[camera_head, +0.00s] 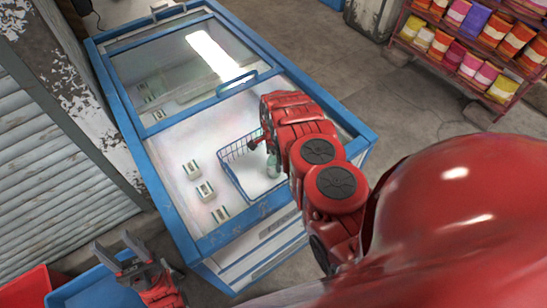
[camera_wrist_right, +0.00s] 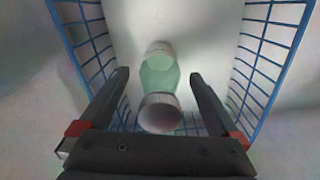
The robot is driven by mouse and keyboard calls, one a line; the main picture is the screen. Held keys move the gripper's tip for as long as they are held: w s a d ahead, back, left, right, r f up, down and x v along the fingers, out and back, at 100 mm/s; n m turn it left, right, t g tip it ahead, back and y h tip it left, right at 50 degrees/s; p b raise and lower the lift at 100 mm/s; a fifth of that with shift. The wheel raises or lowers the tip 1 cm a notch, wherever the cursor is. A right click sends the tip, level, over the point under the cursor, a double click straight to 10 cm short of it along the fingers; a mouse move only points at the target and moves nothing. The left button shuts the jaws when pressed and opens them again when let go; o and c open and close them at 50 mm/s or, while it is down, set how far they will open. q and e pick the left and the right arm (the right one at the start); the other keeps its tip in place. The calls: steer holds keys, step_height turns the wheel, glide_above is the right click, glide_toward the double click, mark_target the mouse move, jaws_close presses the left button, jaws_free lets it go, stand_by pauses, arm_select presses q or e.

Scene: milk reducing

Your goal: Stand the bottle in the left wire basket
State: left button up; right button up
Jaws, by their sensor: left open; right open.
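A pale green bottle (camera_wrist_right: 160,78) with a white cap is inside a blue wire basket (camera_wrist_right: 84,38). In the head view the bottle (camera_head: 272,166) appears upright in the basket (camera_head: 232,152), inside the chest freezer. My right gripper (camera_wrist_right: 160,95) is open above the bottle, with one finger on each side and visible gaps between them. In the head view my right gripper (camera_head: 257,142) is over the basket, and its arm partly hides the basket and bottle. My left gripper (camera_head: 122,256) is open and empty at the lower left, outside the freezer.
The chest freezer's blue rim (camera_head: 160,190) surrounds the basket. Several small white packs (camera_head: 204,190) lie on its floor, left of the basket. A glass lid (camera_head: 175,65) covers the far half. Blue (camera_head: 95,290) and red (camera_head: 32,288) bins stand at lower left.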

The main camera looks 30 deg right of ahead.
steer(key=shift+r, duration=0.2)
steer(key=shift+d+r, duration=0.1)
steer(key=shift+r, duration=0.1)
step_height(320, 180, up, 10)
steer(key=shift+w+f+b, duration=0.1)
steer(key=shift+b, duration=0.7)
steer(key=shift+r, duration=0.85)
